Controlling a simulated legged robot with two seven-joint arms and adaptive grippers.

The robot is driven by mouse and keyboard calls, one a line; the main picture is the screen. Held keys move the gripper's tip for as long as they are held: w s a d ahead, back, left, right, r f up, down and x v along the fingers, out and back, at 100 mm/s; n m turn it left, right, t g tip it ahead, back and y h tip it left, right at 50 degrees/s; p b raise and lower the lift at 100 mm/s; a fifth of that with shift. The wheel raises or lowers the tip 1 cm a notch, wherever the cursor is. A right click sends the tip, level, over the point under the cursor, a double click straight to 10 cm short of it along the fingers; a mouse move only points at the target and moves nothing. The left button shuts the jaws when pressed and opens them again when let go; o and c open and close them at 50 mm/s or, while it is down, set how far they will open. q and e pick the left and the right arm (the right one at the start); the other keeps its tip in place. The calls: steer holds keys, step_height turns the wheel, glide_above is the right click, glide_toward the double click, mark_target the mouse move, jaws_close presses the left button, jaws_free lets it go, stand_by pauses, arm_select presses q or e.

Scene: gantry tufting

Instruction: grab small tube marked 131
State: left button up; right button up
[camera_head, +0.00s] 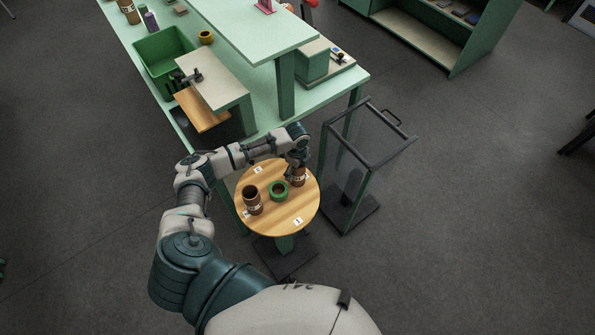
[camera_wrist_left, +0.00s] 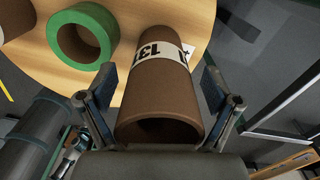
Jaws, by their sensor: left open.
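The small brown tube marked 131 (camera_wrist_left: 160,95) stands on the round wooden table, with its white label and dark hollow end in the left wrist view. In the head view this tube (camera_head: 298,180) is at the table's right rear, partly hidden by my gripper. My left gripper (camera_wrist_left: 158,88) is open, with one finger on each side of the tube; I cannot tell whether they touch it. The left gripper (camera_head: 295,170) also shows in the head view over the tube. My right gripper is not in view.
A green ring (camera_head: 278,191) and another brown tube (camera_head: 251,200) are on the round table (camera_head: 278,222), with small white labels. A dark-framed clear bin (camera_head: 360,165) stands just right. The large green workbench (camera_head: 265,105) is behind. Open floor lies further right.

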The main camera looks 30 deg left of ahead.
arm_select(q)
steer(key=c, duration=1)
steer(key=shift+r, duration=0.2)
